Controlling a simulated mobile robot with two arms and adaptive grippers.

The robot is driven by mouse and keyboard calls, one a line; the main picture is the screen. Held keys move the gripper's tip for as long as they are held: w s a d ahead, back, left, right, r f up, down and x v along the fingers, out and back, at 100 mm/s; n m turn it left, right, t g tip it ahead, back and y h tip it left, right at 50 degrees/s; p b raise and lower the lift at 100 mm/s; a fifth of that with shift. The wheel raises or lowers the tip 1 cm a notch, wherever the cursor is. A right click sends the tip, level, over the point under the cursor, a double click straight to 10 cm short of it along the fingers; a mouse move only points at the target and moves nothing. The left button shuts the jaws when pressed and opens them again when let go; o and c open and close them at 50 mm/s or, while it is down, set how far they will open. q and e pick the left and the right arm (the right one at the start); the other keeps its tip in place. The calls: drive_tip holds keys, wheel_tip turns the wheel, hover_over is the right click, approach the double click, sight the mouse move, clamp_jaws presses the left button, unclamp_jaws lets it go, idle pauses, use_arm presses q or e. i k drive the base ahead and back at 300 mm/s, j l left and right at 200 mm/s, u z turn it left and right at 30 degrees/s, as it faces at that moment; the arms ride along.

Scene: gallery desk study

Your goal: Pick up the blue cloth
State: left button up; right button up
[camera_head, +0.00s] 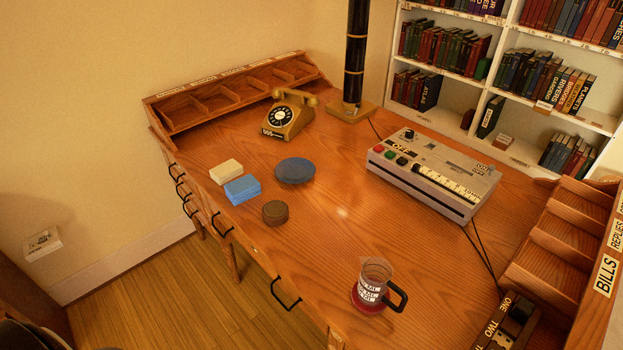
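The blue cloth (242,189) looks like a small, thick folded rectangle. It lies flat on the wooden desk (330,230), close to the desk's left front edge. A cream block (226,171) lies right behind it, close to or touching it; I cannot tell which. Neither of my grippers shows in the head view.
A blue-grey round disc (295,171) and a small brown round piece (275,212) lie right of the cloth. The desk's middle is clear.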

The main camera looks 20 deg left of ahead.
sight(240, 189)
drive_tip(key=i+j+z, duration=0.1)
drive_tip(key=j+z, duration=0.25)
drive_tip(key=j, duration=0.3)
drive_tip(key=j+z, duration=0.35)
drive_tip(key=j, duration=0.3)
drive_tip(key=j+z, duration=0.35)
drive_tip(key=j, duration=0.3)
drive_tip(key=k+j+z, duration=0.2)
drive_tip(key=j+z, duration=0.15)
drive_tip(key=j, duration=0.25)
